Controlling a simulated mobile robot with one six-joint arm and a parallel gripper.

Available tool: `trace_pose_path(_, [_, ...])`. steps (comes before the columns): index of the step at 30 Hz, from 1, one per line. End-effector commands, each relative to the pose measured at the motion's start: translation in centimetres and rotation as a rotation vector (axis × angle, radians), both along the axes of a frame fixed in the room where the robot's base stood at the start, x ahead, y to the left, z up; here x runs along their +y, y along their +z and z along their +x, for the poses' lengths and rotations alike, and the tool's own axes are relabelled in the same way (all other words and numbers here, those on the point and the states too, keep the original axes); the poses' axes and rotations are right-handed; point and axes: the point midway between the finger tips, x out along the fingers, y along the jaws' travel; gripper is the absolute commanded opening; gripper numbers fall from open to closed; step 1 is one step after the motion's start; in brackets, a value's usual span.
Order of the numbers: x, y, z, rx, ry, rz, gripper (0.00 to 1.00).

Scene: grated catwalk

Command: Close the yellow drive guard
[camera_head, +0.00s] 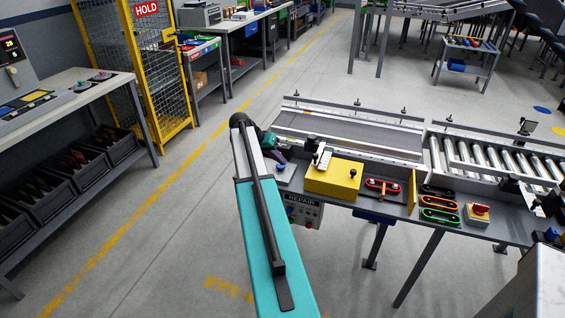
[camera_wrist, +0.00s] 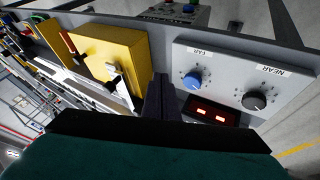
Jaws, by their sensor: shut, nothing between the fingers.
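The yellow drive guard shows in the head view as an upright yellow panel (camera_head: 411,190), seen nearly edge-on and standing open beside a red belt drive (camera_head: 382,186). The drive is exposed on the bench, right of a yellow box (camera_head: 335,178). In the wrist view the yellow box (camera_wrist: 112,48) is left of my fingers, and a yellow panel (camera_wrist: 52,42) stands beyond it. My gripper (camera_head: 282,156) is left of the yellow box in the head view, well away from the guard. In the wrist view its dark fingers (camera_wrist: 160,92) are together and empty.
A grey panel with FAR and NEAR knobs (camera_wrist: 252,80) lies close right of my fingers. Spare belts (camera_head: 438,202) and a red-handled switch (camera_head: 477,213) are right of the guard. A conveyor (camera_head: 350,133) runs behind. The floor left of my arm is clear.

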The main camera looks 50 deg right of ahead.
Motion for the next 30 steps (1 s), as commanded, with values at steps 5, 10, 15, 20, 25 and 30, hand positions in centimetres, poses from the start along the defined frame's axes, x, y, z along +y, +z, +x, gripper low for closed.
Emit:
trace_pose_path(5, [-1.0,-1.5,-0.7,0.001,-0.001,0.002,0.00])
trace_pose_path(10, [-2.2,-3.3,-1.5,0.002,-0.002,0.001,0.00])
trace_pose_path(15, [-3.3,-5.1,-2.3,0.002,-0.001,0.002,0.00])
trace_pose_path(20, [-4.4,-6.8,-3.0,0.002,-0.002,0.001,0.00])
trace_pose_path(25, [-4.9,-6.7,-5.2,0.001,-0.003,0.000,0.00])
trace_pose_path(30, [-5.4,-6.8,-6.4,0.001,0.000,0.000,0.00])
